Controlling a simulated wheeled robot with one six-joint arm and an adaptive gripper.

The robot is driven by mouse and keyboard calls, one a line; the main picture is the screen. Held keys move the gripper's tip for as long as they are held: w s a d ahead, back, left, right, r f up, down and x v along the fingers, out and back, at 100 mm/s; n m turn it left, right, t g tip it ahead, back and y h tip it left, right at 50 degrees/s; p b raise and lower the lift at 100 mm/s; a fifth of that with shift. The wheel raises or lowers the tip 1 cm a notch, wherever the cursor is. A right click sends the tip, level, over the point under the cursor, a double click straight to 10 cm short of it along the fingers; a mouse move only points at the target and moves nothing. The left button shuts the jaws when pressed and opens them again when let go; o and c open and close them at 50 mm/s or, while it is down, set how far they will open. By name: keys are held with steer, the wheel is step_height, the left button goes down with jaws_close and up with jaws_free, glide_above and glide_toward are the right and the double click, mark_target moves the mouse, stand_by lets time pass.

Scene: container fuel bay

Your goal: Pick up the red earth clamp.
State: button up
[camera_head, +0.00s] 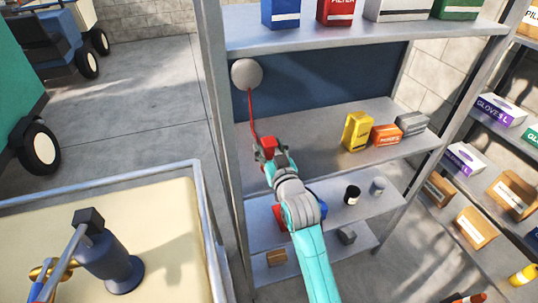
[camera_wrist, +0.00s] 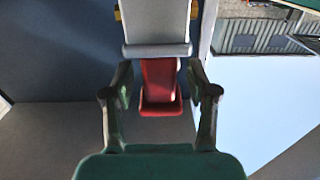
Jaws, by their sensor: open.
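The red earth clamp (camera_head: 268,144) is at the left side of the middle shelf bay, at the lower end of a red cable (camera_head: 251,110). The cable runs up to a round grey reel (camera_head: 246,73) by the left post. My gripper (camera_head: 271,160) is at the clamp, coming from the front. In the wrist view the red clamp (camera_wrist: 160,88) shows between the two spread fingers of my gripper (camera_wrist: 160,82), with a gap on each side. A pale grey block-like part (camera_wrist: 157,28) shows just above it. My arm hides some of the shelves below.
On the middle shelf (camera_head: 310,150) stand a yellow box (camera_head: 357,131), an orange box (camera_head: 386,135) and a grey box (camera_head: 411,123). The grey left post (camera_head: 218,120) is close beside the clamp. A cream-topped bench (camera_head: 160,220) is at the lower left.

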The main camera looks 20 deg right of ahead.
jaws_close()
steer(key=shift+r, duration=0.1)
step_height(320, 180, up, 10)
steer(key=shift+f, duration=0.1)
stand_by(0.4)
steer(key=shift+s, duration=0.1)
